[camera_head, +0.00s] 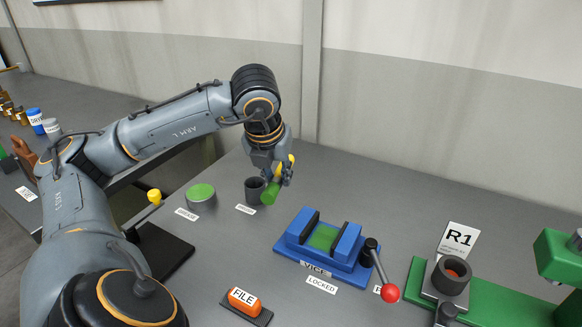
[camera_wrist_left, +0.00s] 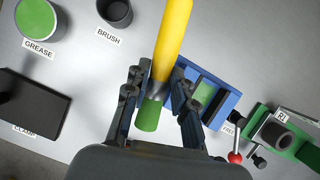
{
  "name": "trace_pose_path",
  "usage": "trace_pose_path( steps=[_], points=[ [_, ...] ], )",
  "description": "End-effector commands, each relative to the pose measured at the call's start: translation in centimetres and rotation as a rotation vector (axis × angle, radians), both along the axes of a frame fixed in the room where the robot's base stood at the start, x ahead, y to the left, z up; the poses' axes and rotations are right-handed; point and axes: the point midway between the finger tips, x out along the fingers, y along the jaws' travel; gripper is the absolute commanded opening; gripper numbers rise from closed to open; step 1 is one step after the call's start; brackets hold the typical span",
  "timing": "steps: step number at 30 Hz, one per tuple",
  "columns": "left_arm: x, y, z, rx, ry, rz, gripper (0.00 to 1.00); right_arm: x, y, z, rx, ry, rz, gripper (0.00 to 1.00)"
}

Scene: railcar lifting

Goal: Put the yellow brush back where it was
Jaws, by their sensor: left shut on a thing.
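My left gripper (camera_head: 281,178) is shut on the yellow brush (camera_wrist_left: 172,45), and its fingers also show in the left wrist view (camera_wrist_left: 158,98). The brush has a yellow handle and green bristles (camera_head: 269,193). It is tilted, with the bristles pointing down. The dark cup (camera_head: 253,193) labelled BRUSH stands on the table just left of the bristles in the head view, and the brush appears outside it. In the left wrist view, the cup (camera_wrist_left: 114,12) is left of the handle and looks empty. My right gripper is not in view.
A grease tin (camera_head: 201,200) with a green top stands left of the cup. A blue vice (camera_head: 330,262) with a red-knobbed lever (camera_head: 389,293) is to the right. An orange file (camera_head: 243,300) lies at the front. A green fixture (camera_head: 492,302) is at the right.

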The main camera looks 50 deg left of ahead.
Motion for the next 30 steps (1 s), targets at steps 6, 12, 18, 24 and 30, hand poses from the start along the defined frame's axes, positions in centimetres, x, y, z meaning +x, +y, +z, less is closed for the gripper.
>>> trace_pose_path(
  steps=[6,12,18,24,30],
  points=[
    [-0.7,-0.2,0.3,0.001,0.001,-0.001,0.00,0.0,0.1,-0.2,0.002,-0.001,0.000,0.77],
    [-0.7,-0.2,1.1,0.000,0.000,0.000,0.00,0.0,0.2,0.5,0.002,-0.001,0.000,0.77],
    [-0.7,-0.2,4.3,0.001,-0.001,0.000,0.00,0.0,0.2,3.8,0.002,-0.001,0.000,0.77],
    [-0.7,-0.2,6.9,0.000,0.000,0.000,0.00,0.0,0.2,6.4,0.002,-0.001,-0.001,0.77],
    [-0.7,-0.2,8.4,0.000,0.000,0.000,0.00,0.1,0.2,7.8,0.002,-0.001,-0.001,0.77]
  ],
)
